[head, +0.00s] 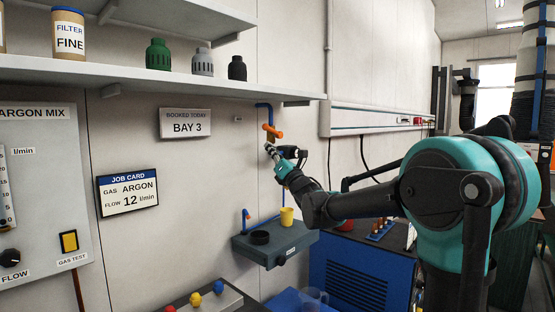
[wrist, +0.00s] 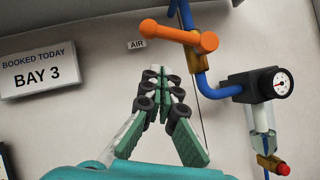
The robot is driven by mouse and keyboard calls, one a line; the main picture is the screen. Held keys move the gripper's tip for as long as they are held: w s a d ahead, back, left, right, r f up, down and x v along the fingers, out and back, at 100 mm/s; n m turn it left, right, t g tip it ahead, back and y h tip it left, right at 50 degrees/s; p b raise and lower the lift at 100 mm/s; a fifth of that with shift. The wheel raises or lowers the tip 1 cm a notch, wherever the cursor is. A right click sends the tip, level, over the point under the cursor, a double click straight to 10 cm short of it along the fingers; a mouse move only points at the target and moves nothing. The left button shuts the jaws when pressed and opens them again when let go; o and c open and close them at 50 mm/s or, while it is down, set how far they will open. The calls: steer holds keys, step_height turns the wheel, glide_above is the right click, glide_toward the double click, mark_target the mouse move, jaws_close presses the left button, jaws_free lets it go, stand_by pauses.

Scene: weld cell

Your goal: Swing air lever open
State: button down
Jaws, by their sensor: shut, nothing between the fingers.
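The orange air lever (head: 272,131) sits on a blue pipe on the wall. In the wrist view the lever (wrist: 180,36) lies across the blue pipe (wrist: 205,80), nearly level and tipping slightly down to the right. A small AIR label (wrist: 136,44) is on the wall to its left. My gripper (head: 269,148) is just below the lever in the head view. In the wrist view my gripper (wrist: 166,72) has its fingertips together, empty, below the lever in the picture. I see no clear contact with the lever; the depth between them is hard to judge.
A pressure gauge (wrist: 282,83) and a red knob (wrist: 283,169) are right of the pipe. A shelf (head: 160,82) with containers runs above. A blue machine (head: 352,272) stands lower right.

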mark_target(271, 131)
steer(key=shift+w+d+r, duration=0.1)
steer(key=shift+w+r, duration=0.25)
steer(key=shift+r, duration=0.5)
steer(key=shift+w+d+r, duration=0.1)
steer(key=shift+w+r, duration=0.2)
steer(key=shift+r, duration=0.55)
steer(key=shift+w+m, duration=0.1)
steer(key=shift+m, duration=0.2)
